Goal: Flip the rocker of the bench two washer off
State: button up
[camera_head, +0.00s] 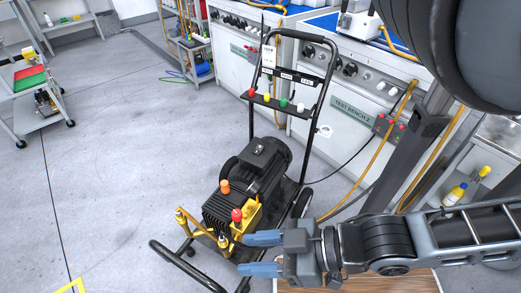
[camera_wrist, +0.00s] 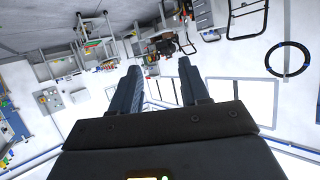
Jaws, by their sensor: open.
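A pressure washer (camera_head: 262,168) stands on the floor in front of the bench labelled TEST BENCH 2 (camera_head: 350,107). It has a black motor, a yellow pump with orange and red knobs, and a black tube frame with a tall handle. A rack (camera_head: 272,103) of coloured nozzles crosses the handle. I cannot make out the rocker. My gripper (camera_head: 258,254) is open and empty, pointing left, and overlaps the washer's lower right side in the head view. Whether it touches the washer is unclear. Both fingers also show apart in the wrist view (camera_wrist: 158,70), with nothing between them.
A control box (camera_head: 389,129) with red buttons is on the bench front, with an orange hose (camera_head: 372,160) hanging nearby. Another bench (camera_head: 240,60) stands behind. A grey cart (camera_head: 38,105) with red and green trays is at left. The left floor is largely clear.

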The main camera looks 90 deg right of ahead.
aim_at(258, 150)
jog(key=z, duration=1.8)
